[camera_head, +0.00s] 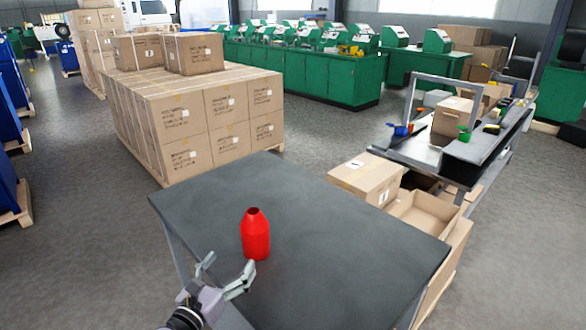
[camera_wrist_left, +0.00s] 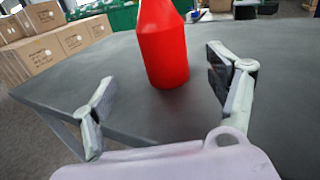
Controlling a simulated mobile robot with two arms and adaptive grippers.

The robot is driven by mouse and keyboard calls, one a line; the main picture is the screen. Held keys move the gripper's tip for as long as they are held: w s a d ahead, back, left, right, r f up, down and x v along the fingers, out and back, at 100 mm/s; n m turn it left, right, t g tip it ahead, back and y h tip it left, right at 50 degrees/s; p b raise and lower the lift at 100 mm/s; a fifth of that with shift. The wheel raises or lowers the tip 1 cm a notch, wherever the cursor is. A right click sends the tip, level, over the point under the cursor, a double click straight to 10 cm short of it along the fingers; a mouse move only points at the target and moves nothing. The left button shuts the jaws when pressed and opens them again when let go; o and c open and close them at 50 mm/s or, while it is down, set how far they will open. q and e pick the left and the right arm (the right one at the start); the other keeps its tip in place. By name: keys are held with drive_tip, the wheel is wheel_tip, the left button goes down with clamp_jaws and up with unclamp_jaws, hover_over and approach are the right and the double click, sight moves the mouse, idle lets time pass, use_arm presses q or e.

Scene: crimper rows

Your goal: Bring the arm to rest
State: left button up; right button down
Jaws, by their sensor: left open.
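My left gripper (camera_head: 226,276) comes in at the bottom of the head view, at the near left edge of the dark table (camera_head: 330,230). Its fingers are spread apart and empty, and they show in the left wrist view (camera_wrist_left: 165,100) too. A red bottle (camera_head: 256,236) stands upright on the table just beyond the fingers. In the left wrist view the red bottle (camera_wrist_left: 163,45) is ahead of the open fingers, with its top cut off by the frame. My right gripper is in neither view.
Stacked cardboard boxes (camera_head: 190,115) stand behind the table to the left. Cardboard boxes (camera_head: 366,180) and a workbench (camera_head: 480,150) with small coloured items stand to the right. Green cabinets with machines (camera_head: 310,75) line the back. The tabletop around the bottle is clear.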

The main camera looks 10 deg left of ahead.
use_arm(q)
drive_tip(key=n, duration=0.1)
drive_tip(key=n+y, duration=0.1)
drive_tip(key=shift+s+a+f+n, duration=0.15)
drive_tip(key=shift+s+a+n, duration=0.05)
drive_tip(key=shift+s+n, duration=0.2)
drive_tip(key=s+a+f+n+g+y, duration=0.25)
drive_tip(key=s+f+n, duration=0.2)
drive_tip(key=n, duration=0.55)
drive_tip(key=s+a+f+n+g+y, duration=0.1)
drive_tip(key=s+f+n+g+y, duration=0.2)
drive_tip(key=s+n, duration=0.5)
drive_tip(key=s+d+f+n+g+h, duration=0.1)
drive_tip(key=s+d+f+n+g, duration=0.25)
drive_tip(key=s+n, duration=0.5)
drive_tip(key=s+d+f+n+g+h, duration=0.25)
drive_tip(key=s+n+g, duration=0.25)
drive_tip(key=s+n, duration=0.3)
wheel_tip(320, 180, down, 24)
drive_tip(key=s+m+g+p, duration=0.1)
drive_tip(key=s, duration=0.1)
drive_tip(key=s+a+f+g+y+p, duration=0.1)
drive_tip(key=s+a+f, duration=0.1)
drive_tip(key=s+f, duration=1.3)
drive_tip(key=shift+s+a+g+p, duration=0.3)
drive_tip(key=shift+s, duration=0.6)
drive_tip(key=shift+f+m, duration=0.1)
drive_tip(key=shift+m, duration=0.15)
drive_tip(key=shift+c, duration=0.4)
